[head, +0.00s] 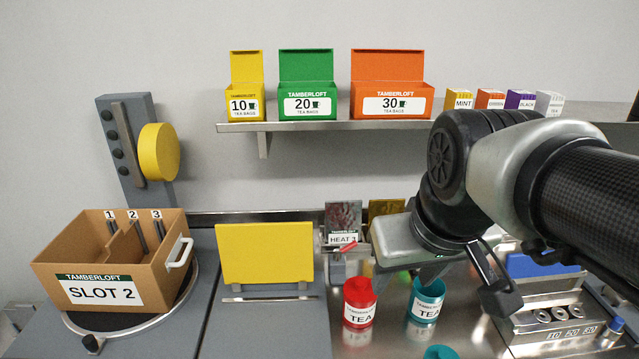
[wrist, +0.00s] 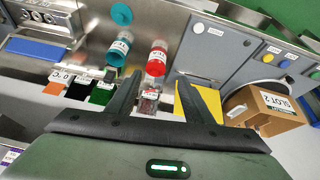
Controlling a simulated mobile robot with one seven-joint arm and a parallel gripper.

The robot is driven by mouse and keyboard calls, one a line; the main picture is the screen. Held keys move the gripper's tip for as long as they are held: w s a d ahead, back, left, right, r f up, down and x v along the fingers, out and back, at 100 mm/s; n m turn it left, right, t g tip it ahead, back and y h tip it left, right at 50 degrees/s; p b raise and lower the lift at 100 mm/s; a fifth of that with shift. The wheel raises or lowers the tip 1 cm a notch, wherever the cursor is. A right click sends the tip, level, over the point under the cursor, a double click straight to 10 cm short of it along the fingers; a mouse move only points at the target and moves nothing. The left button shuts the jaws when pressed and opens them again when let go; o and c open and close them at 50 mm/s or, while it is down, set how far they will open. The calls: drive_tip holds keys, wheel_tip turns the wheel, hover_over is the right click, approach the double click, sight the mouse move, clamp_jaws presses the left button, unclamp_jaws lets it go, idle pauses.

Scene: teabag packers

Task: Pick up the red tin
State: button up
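The red tin (head: 360,290) with a white TEA label stands upright on the metal counter, left of a teal tin (head: 427,289). In the wrist view the red tin (wrist: 156,67) lies just beyond the fingertips, roughly in line with the gap between them. My gripper (wrist: 160,77) is open, with nothing between its two dark fingers. In the head view my gripper (head: 405,272) hangs above and behind the two tins, apart from the red one. Part of its fingers is hard to make out there.
A teal round piece (head: 440,352) sits at the front edge of the picture. A yellow panel (head: 265,252) and a cardboard SLOT 2 box (head: 75,268) stand to the left. A metal dispenser (head: 560,315) is on the right. Coloured boxes line the shelf (head: 290,126) above.

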drive_tip(key=o, duration=0.9)
drive_tip(key=w+f+n+g+b, duration=0.1)
drive_tip(key=w+f, duration=0.1)
drive_tip(key=w, duration=0.2)
drive_tip(key=w+f+n+b, duration=0.1)
drive_tip(key=w+f, duration=0.1)
drive_tip(key=w, duration=0.2)
drive_tip(key=w+f+n+g+b, duration=0.1)
drive_tip(key=w+f, duration=0.1)
drive_tip(key=w, duration=0.2)
drive_tip(key=shift+w+n+g, duration=0.3)
drive_tip(key=shift+w+n, duration=0.1)
drive_tip(key=n+g+b, duration=0.2)
drive_tip(key=n, duration=0.2)
approach(361, 291)
drive_tip(key=shift+w+d+f, duration=0.1)
drive_tip(key=shift+w, duration=0.35)
wheel_tip(361, 291, down, 12)
drive_tip(key=shift+f, duration=0.1)
drive_tip(key=shift+w+d+f, duration=0.1)
drive_tip(key=shift+w+f, duration=0.05)
drive_tip(key=shift+f, duration=1.15)
drive_tip(key=shift+w+d+f, duration=0.1)
drive_tip(key=shift+f, duration=1.2)
